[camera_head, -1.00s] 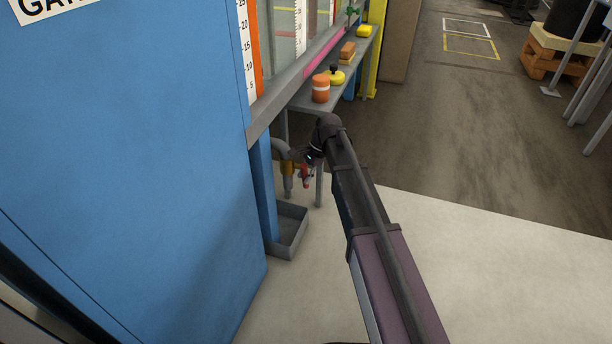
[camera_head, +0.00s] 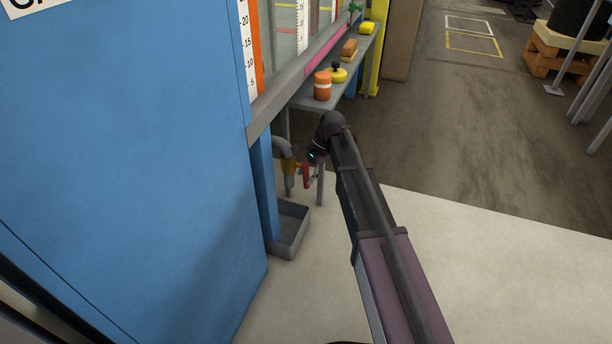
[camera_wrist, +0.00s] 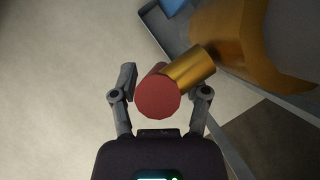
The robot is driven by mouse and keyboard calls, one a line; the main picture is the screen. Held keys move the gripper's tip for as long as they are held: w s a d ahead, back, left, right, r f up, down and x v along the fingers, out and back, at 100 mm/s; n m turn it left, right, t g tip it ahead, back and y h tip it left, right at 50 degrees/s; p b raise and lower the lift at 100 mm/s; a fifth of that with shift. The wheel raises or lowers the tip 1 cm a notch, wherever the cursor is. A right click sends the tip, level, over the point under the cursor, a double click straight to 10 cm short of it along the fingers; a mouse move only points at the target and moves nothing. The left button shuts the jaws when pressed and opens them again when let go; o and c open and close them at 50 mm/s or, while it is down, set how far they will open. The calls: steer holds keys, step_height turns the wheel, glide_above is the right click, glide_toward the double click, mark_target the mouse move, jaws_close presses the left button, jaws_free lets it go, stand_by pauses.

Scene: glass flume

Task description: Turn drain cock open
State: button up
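The drain cock has a brass body (camera_head: 288,166) below a grey pipe, and a red handle (camera_head: 306,174) on its right side. In the wrist view the round red handle end (camera_wrist: 158,98) faces me, joined by a brass stem (camera_wrist: 190,70) to the larger brass body (camera_wrist: 235,40). My gripper (camera_wrist: 163,88) is open, with one finger on each side of the red handle and a visible gap on both sides. In the head view my gripper (camera_head: 314,170) is small and dark, just right of the handle; its fingers are hard to make out.
A grey catch tray (camera_head: 290,232) sits on the floor below the cock. A large blue panel (camera_head: 130,170) stands at left. The pale floor at right is clear.

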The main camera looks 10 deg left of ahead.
steer(key=shift+r, duration=0.2)
steer(key=c, duration=0.8)
steer(key=shift+w+r+p, duration=0.2)
steer(key=shift+w+p, duration=0.05)
steer(key=shift+p, duration=0.25)
jaws_close()
steer(key=w+d+r+n+t+h+p, duration=0.2)
steer(key=w+r+p, duration=0.4)
steer(key=r+p, duration=0.3)
steer(key=shift+w+d+r+n+h+p, duration=0.35)
steer(key=shift+d+n+h+p, duration=0.35)
steer(key=shift+n+p, duration=0.5)
steer(key=shift+a, duration=0.15)
